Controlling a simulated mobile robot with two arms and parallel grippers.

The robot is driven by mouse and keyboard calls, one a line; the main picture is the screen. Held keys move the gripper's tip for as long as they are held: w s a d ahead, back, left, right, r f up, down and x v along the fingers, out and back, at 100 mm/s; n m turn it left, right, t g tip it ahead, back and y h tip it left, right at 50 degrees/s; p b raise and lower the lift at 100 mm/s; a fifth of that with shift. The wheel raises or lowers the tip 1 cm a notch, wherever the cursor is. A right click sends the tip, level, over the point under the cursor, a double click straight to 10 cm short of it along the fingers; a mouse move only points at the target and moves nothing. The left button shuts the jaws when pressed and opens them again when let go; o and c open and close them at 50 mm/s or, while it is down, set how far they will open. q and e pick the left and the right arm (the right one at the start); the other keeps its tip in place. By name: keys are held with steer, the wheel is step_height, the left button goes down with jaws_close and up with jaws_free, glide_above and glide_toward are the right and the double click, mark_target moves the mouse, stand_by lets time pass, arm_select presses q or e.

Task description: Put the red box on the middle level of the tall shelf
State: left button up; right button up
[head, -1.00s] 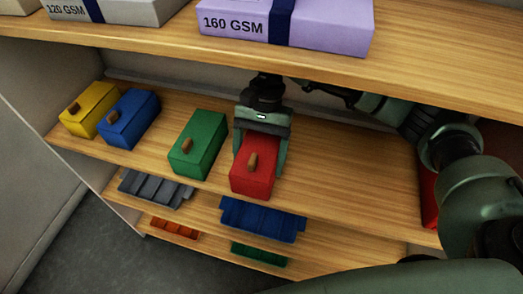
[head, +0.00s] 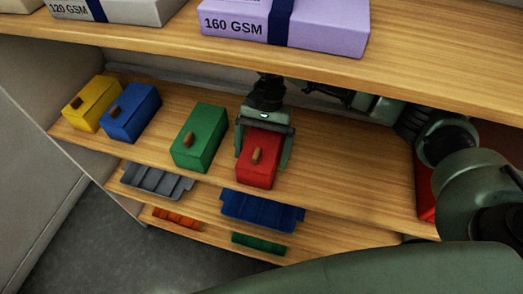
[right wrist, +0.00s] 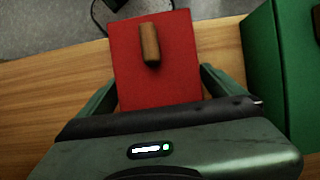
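The red box (head: 255,173), with a brown knob on its front, is at the front of a wooden shelf (head: 330,185), right of the green box. My right gripper (head: 265,145) reaches over it from behind, one finger along each side. In the right wrist view the red box (right wrist: 158,75) fills the space between the fingers (right wrist: 158,88), which appear to press on its sides. I cannot tell whether its underside is clear of the shelf. My left gripper is not in view.
The green box (head: 199,138), blue box (head: 130,112) and yellow box (head: 93,103) stand to the left on the same shelf. A board above holds a purple 160 GSM box (head: 330,25). Lower shelves hold a grey tray (head: 155,182) and a blue tray (head: 262,212).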

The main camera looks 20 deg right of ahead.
steer(key=shift+r, duration=0.1)
steer(key=shift+r, duration=0.1)
steer(key=shift+w+d+r+b, duration=0.4)
steer(key=shift+w+b, duration=0.2)
steer(key=shift+b, duration=0.15)
steer(key=w+d+b, duration=0.1)
steer(key=w, duration=0.1)
steer(key=w+d+b, duration=0.1)
steer(key=w+d, duration=0.1)
steer(key=w, duration=0.1)
steer(key=w+d+b, duration=0.1)
steer(key=w+d, duration=0.1)
steer(key=w, duration=0.1)
steer(key=shift+w+d, duration=0.15)
steer(key=shift+d, duration=0.1)
steer(key=shift+w+d+r+b, duration=0.1)
steer(key=shift+w+d+b, duration=0.25)
steer(key=shift+w+d, duration=0.1)
steer(key=shift+a, duration=0.15)
